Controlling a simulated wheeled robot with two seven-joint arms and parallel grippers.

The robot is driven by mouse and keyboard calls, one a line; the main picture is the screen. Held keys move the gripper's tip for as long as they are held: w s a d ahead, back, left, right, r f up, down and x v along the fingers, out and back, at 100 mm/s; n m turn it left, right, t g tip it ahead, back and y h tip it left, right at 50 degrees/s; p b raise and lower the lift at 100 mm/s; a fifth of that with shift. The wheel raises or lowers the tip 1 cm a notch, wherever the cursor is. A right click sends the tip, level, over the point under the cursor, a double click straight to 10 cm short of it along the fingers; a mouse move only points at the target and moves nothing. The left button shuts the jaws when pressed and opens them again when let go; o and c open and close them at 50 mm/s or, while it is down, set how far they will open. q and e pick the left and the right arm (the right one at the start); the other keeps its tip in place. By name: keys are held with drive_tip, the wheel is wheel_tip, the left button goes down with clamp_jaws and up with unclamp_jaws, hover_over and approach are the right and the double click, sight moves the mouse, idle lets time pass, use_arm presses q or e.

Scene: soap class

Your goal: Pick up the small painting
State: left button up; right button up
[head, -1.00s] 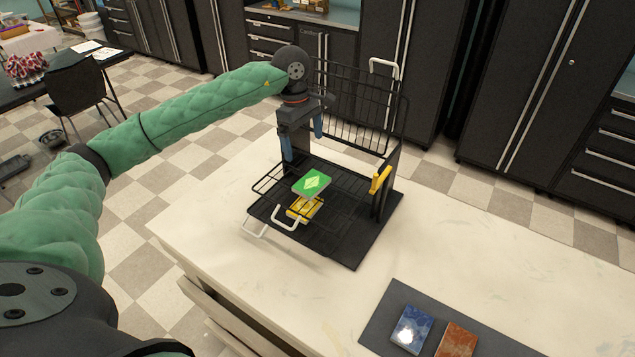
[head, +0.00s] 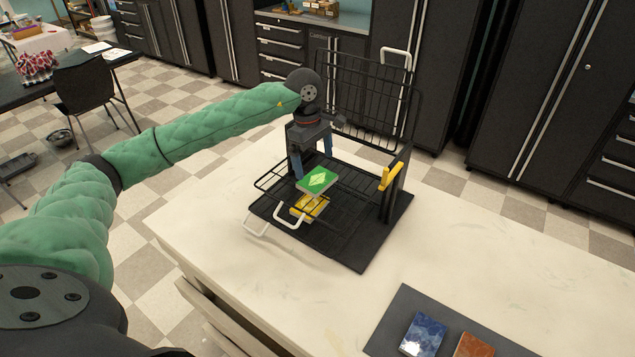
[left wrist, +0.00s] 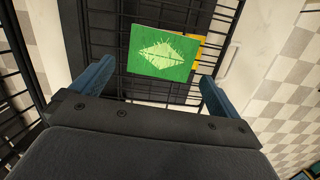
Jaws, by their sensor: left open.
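The small painting (head: 317,180) is a green panel with a pale yellow-green diamond shape. It sits on a yellow stand or block (head: 310,206) in the black wire rack. In the left wrist view the painting (left wrist: 162,52) lies ahead of the fingers, near the middle of the gap between them. My left gripper (head: 311,172) has blue fingers, is open and empty, and is just behind the painting in the head view. The left wrist view shows its two fingers (left wrist: 155,88) spread wide. My right gripper is not in view.
The black wire rack (head: 343,250) has an upright grid at the back, a side post with a yellow handle (head: 390,177) and white handles in front. A dark mat (head: 385,330) holds a blue tile (head: 423,335) and a rust-coloured tile (head: 473,347). The pale tabletop (head: 480,250) is mostly clear.

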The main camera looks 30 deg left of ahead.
sight(317, 179)
use_arm(q)
drive_tip(key=f, duration=0.2)
drive_tip(key=d+f, duration=0.1)
drive_tip(key=f, duration=0.1)
drive_tip(key=shift+s+p, duration=0.25)
drive_tip(key=shift+p, duration=0.1)
drive_tip(key=shift+f, duration=0.4)
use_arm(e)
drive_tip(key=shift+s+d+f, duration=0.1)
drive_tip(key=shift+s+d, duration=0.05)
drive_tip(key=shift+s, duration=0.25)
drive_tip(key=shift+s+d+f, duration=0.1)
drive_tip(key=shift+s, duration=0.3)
use_arm(q)
drive_tip(key=shift+c, duration=0.4)
drive_tip(key=c, duration=0.6)
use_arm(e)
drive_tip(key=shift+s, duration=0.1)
